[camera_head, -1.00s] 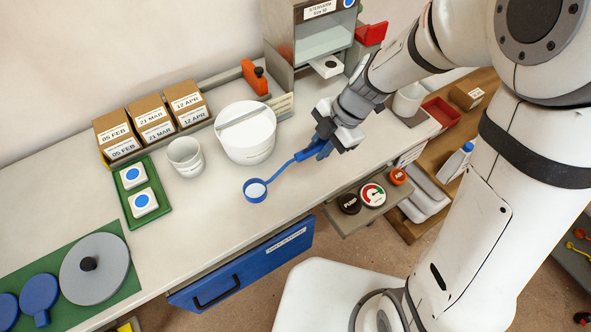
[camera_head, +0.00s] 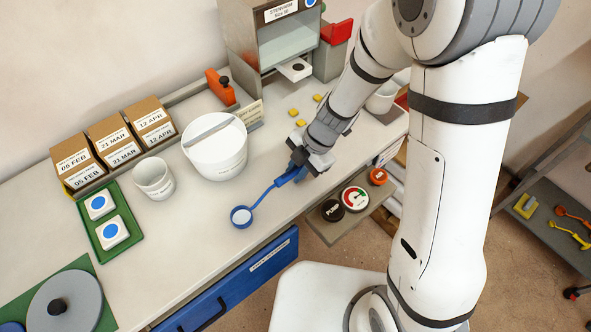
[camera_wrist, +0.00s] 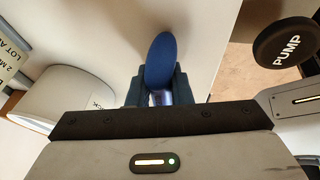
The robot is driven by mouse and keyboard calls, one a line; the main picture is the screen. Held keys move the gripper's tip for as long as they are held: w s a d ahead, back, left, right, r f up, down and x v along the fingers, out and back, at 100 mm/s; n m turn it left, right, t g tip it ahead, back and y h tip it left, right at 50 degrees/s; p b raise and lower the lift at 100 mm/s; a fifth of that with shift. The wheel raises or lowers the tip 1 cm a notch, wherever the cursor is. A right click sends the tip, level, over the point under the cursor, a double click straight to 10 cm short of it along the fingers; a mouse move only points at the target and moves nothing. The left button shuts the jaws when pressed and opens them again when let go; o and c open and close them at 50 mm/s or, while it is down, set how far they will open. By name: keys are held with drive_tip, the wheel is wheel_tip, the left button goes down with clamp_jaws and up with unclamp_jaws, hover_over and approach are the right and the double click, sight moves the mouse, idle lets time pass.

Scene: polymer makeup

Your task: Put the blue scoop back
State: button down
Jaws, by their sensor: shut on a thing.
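The blue scoop (camera_head: 261,194) has a round bowl with white contents and a long handle. My gripper (camera_head: 291,174) is shut on the far end of its handle, and the bowl points left, over the front part of the worktop. The wrist view shows the blue handle end (camera_wrist: 163,62) between my two dark fingers; the bowl is hidden there. I cannot tell whether the bowl touches the worktop. On the green mat (camera_head: 92,272) at lower left lie a grey lid and a blue disc cut off by the frame edge.
A white tub (camera_head: 217,160) with a bar across its top stands behind the scoop, beside a white cup (camera_head: 155,181). A green tray (camera_head: 126,214) and labelled boxes (camera_head: 110,148) are left. A blue drawer (camera_head: 240,287) is below. Pump controls (camera_head: 333,210) lie right.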

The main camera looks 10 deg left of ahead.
drive_tip(key=shift+s, duration=0.1)
drive_tip(key=shift+f, duration=0.1)
drive_tip(key=c, duration=1.3)
unclamp_jaws()
drive_tip(key=p+v, duration=0.2)
drive_tip(key=v, duration=1)
drive_tip(key=shift+r, duration=0.2)
